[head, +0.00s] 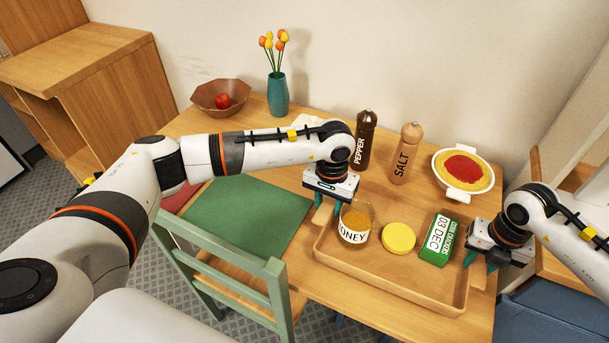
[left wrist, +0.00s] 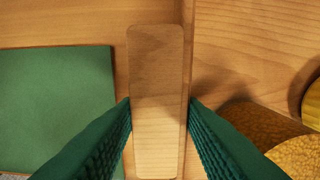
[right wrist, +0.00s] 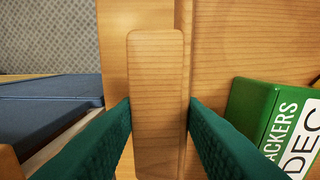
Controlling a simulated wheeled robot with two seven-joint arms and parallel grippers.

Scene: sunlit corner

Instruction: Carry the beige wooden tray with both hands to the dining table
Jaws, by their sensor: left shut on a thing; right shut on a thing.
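The beige wooden tray (head: 390,276) is at the right part of the dining table (head: 290,277), over its top. It holds a honey jar (head: 355,224), a round yellow lid or tin (head: 398,237) and a green crackers box (head: 438,240). My left gripper (head: 326,205) is shut on the tray's left handle, which shows between the fingers in the left wrist view (left wrist: 157,110). My right gripper (head: 482,258) is shut on the right handle, seen in the right wrist view (right wrist: 157,100). I cannot tell whether the tray touches the table.
Pepper mill (head: 365,140), salt mill (head: 405,154) and a pie dish (head: 463,171) stand behind the tray. A green placemat (head: 243,218) lies left of it. A green chair (head: 225,262) stands at the front. A vase (head: 278,94) and a fruit bowl (head: 222,97) stand at the back left.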

